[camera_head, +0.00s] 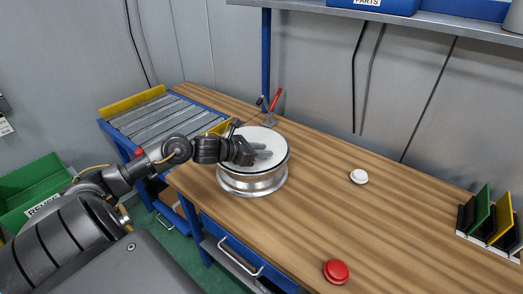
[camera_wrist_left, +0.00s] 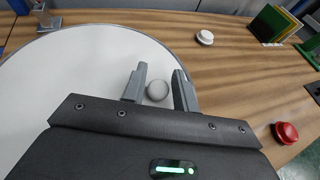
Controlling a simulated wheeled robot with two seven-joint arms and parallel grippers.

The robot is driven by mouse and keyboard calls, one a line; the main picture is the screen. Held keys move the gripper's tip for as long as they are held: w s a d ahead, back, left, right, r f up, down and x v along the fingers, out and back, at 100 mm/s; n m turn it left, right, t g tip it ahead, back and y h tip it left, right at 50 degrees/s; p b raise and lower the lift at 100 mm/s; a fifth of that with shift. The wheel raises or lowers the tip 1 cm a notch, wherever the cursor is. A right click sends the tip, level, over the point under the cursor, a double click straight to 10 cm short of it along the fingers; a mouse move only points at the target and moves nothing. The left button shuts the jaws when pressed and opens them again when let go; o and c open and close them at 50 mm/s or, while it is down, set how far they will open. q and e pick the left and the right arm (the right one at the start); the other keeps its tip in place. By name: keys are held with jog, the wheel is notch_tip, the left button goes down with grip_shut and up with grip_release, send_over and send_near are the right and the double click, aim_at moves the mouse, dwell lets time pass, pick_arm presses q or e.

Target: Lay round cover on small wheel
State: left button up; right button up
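The round cover (camera_head: 274,140) is a white disc with a dark edge. It lies about level on top of the silver wheel (camera_head: 252,186), which stands on the workbench. The cover fills the left of the left wrist view (camera_wrist_left: 70,85), with a small grey knob (camera_wrist_left: 157,91) on it. My left gripper (camera_head: 262,151) is low over the cover. Its two fingers (camera_wrist_left: 160,88) are apart, one on each side of the knob, with a visible gap at the right finger. My right gripper is not in view.
The wooden workbench (camera_head: 330,200) is clear right of the wheel, apart from a white button (camera_head: 359,176) and a red button (camera_head: 336,271). A red-handled tool (camera_head: 272,108) is behind the wheel. A roller conveyor (camera_head: 165,118) is at left; coloured panels (camera_head: 490,222) stand at right.

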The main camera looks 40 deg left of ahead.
pick_arm(q)
jog(key=shift+o, duration=1.3)
jog(key=shift+r, duration=0.1)
jog(key=shift+s+a, duration=0.1)
jog(key=shift+s, duration=0.1)
jog(key=b+v, duration=0.1)
jog(key=v, duration=0.9)
jog(key=shift+r, duration=0.1)
jog(key=shift+v, duration=0.8)
